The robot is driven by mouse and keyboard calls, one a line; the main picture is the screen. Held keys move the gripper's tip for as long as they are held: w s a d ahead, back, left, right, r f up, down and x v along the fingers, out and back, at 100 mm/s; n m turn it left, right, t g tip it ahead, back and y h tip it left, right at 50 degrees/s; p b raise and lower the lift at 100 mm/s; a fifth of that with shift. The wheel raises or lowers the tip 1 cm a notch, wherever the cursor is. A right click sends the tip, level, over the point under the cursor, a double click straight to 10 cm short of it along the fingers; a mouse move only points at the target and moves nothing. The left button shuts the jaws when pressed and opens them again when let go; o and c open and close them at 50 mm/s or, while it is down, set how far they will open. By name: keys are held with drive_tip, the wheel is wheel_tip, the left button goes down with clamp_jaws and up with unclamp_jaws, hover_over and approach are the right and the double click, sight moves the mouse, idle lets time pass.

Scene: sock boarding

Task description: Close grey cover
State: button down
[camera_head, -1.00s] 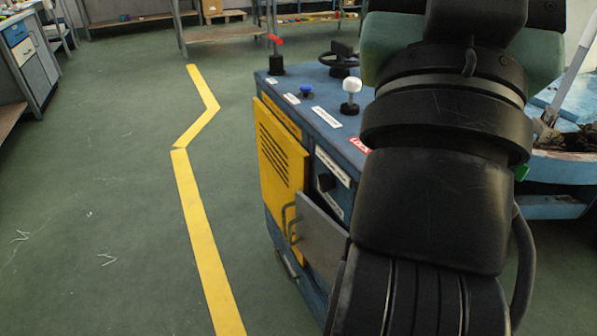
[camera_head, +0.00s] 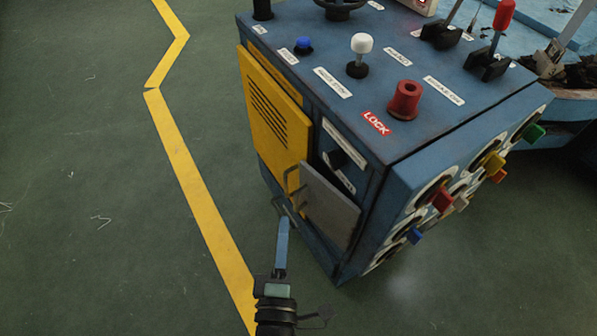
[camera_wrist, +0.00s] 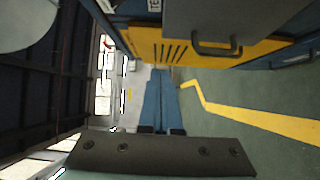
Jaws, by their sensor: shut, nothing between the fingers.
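The grey cover (camera_head: 331,208) is a flat plate with a bar handle (camera_head: 291,183) on the front of the blue machine. It stands swung out, and the recess with a dark knob (camera_head: 340,157) shows above and behind it. In the wrist view the cover (camera_wrist: 245,16) fills the top, with its handle (camera_wrist: 214,47) facing the camera. My gripper (camera_head: 284,220) is just below and left of the cover, close to the handle in the head view; I cannot tell whether it touches. In the wrist view its blue fingers (camera_wrist: 160,73) are together, with nothing between them.
A yellow vented door (camera_head: 272,115) is left of the cover. The machine top has a white knob (camera_head: 361,45) and a red knob (camera_head: 404,100); coloured knobs line the right side. The green floor left of the machine is clear, with a yellow line (camera_head: 190,180).

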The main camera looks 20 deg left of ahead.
drive_tip(key=f, duration=0.1)
drive_tip(key=b, duration=0.2)
approach(300, 165)
drive_tip(key=w+a, duration=0.3)
drive_tip(key=shift+w+d+r+p, duration=0.1)
drive_tip(key=shift+w+d+p, duration=0.15)
drive_tip(key=shift+w+p, duration=0.45)
drive_tip(key=shift+w+d, duration=0.3)
drive_tip(key=shift+w, duration=0.25)
